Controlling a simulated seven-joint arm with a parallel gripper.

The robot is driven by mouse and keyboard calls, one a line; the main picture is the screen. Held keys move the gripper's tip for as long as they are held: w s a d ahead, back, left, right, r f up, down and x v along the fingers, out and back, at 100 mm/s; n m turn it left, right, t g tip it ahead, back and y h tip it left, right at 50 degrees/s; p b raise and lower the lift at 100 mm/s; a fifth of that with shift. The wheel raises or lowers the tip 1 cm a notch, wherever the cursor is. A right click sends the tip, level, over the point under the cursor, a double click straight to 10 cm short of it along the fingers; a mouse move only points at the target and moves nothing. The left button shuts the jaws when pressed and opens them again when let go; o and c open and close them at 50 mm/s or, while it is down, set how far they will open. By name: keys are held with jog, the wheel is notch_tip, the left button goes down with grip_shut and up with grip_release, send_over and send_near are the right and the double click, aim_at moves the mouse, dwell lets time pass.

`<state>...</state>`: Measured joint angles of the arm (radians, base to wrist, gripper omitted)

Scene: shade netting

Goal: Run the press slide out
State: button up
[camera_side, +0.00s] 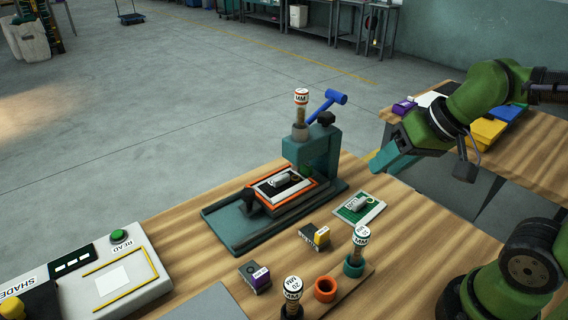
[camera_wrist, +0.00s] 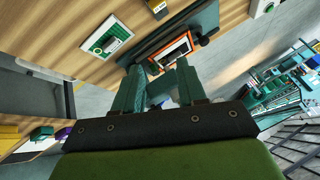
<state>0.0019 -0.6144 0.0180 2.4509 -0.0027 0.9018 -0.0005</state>
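The teal press (camera_side: 317,150) stands on the wooden table, with a blue lever (camera_side: 327,104) and a MM-labelled post on top. Its slide (camera_side: 308,196), an orange-edged tray, sits on the teal base rail (camera_side: 228,231), its back end close to the press head. A black handle (camera_side: 262,207) is at the slide's front. A light labelled piece lies on the tray. The slide's orange edge also shows in the wrist view (camera_wrist: 187,40). My gripper (camera_side: 376,169) is in the air right of the press, apart from it. Its teal fingers (camera_wrist: 156,68) are open, with nothing held between them.
A green card (camera_side: 376,209) with a light piece lies right of the rail. Small blocks (camera_side: 315,236) and a wooden rack (camera_side: 340,290) with labelled stamps stand in front. A reader box (camera_side: 140,262) is at left. A second table with trays (camera_side: 487,132) is behind my arm.

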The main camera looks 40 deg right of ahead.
jog(key=o, duration=0.3)
jog(key=w+a+n, duration=0.1)
jog(key=w, duration=0.2)
jog(key=w+a+n+g, duration=0.1)
jog(key=w, duration=0.2)
jog(key=w+n, duration=0.1)
jog(key=w, duration=0.2)
jog(key=shift+a+f+g, duration=0.3)
jog(key=shift+a, duration=0.1)
jog(key=n+g+y, duration=0.1)
jog(key=n, duration=0.9)
send_near(249, 191)
jog(key=x, duration=0.9)
jog(key=shift+r, duration=0.1)
grip_shut()
